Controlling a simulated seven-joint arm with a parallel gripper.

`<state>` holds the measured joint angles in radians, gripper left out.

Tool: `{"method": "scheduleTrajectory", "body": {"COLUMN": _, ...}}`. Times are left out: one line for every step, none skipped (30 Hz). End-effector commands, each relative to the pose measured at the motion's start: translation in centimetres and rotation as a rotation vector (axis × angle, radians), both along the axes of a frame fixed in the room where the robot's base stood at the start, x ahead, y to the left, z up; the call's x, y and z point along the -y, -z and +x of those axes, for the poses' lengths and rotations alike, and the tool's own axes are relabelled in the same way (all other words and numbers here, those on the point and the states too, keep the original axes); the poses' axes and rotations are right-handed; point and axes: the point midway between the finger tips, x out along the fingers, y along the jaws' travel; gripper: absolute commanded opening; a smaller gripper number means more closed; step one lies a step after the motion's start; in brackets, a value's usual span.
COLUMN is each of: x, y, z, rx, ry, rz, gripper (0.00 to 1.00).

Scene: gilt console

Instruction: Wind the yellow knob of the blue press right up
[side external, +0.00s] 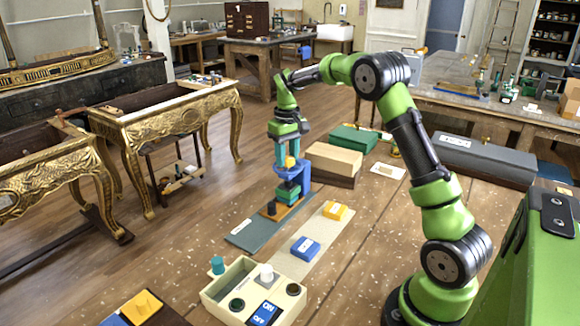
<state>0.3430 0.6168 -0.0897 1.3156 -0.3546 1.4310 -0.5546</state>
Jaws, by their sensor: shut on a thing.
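The blue press (305,176) stands upright near the middle of the side external view. Its yellow knob (290,162) shows at the top, between the fingers of my gripper (288,157). My gripper points straight down from above and is shut on the knob. Below the knob, dark and green parts (288,190) sit inside the press frame; the gap between them is too small to judge.
A cream switch box (285,308) is in front. A wooden box (334,160) and green box (352,138) stand behind right.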

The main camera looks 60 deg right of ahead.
Motion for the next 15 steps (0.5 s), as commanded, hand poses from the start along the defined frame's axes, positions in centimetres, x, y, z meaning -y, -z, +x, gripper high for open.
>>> {"method": "scheduleTrajectory", "body": {"x": -0.12, "y": 0.56, "z": -0.17, "rx": -0.011, "ry": -0.045, "rz": 0.006, "gripper": 0.08}}
{"method": "scheduleTrajectory", "body": {"x": -0.12, "y": 0.56, "z": -0.17, "rx": -0.011, "ry": -0.073, "rz": 0.006, "gripper": 0.08}}
{"method": "scheduleTrajectory", "body": {"x": -0.16, "y": 0.56, "z": -0.17, "rx": -0.011, "ry": -0.111, "rz": 0.007, "gripper": 0.08}}
{"method": "scheduleTrajectory", "body": {"x": -0.17, "y": 0.57, "z": -0.16, "rx": -0.012, "ry": -0.14, "rz": 0.007, "gripper": 0.08}}
{"method": "scheduleTrajectory", "body": {"x": -0.18, "y": 0.57, "z": -0.17, "rx": -0.012, "ry": -0.168, "rz": 0.007, "gripper": 0.08}}
{"method": "scheduleTrajectory", "body": {"x": -0.17, "y": 0.57, "z": -0.19, "rx": -0.012, "ry": -0.207, "rz": 0.007, "gripper": 0.08}}
{"method": "scheduleTrajectory", "body": {"x": -0.17, "y": 0.57, "z": -0.19, "rx": -0.012, "ry": -0.234, "rz": 0.007, "gripper": 0.08}}
{"method": "scheduleTrajectory", "body": {"x": -0.18, "y": 0.58, "z": -0.19, "rx": -0.012, "ry": -0.263, "rz": 0.007, "gripper": 0.08}}
{"method": "scheduleTrajectory", "body": {"x": -0.2, "y": 0.58, "z": -0.19, "rx": -0.011, "ry": -0.301, "rz": 0.008, "gripper": 0.08}}
{"method": "scheduleTrajectory", "body": {"x": -0.2, "y": 0.58, "z": -0.19, "rx": -0.012, "ry": -0.329, "rz": 0.007, "gripper": 0.08}}
{"method": "scheduleTrajectory", "body": {"x": -0.2, "y": 0.58, "z": -0.2, "rx": -0.011, "ry": -0.357, "rz": 0.008, "gripper": 0.08}}
{"method": "scheduleTrajectory", "body": {"x": -0.19, "y": 0.57, "z": -0.2, "rx": -0.011, "ry": -0.394, "rz": 0.008, "gripper": 0.08}}
{"method": "scheduleTrajectory", "body": {"x": -0.19, "y": 0.57, "z": -0.21, "rx": -0.011, "ry": -0.423, "rz": 0.008, "gripper": 0.08}}
{"method": "scheduleTrajectory", "body": {"x": -0.21, "y": 0.58, "z": -0.21, "rx": -0.011, "ry": -0.452, "rz": 0.008, "gripper": 0.08}}
{"method": "scheduleTrajectory", "body": {"x": -0.23, "y": 0.57, "z": -0.2, "rx": -0.011, "ry": -0.491, "rz": 0.008, "gripper": 0.08}}
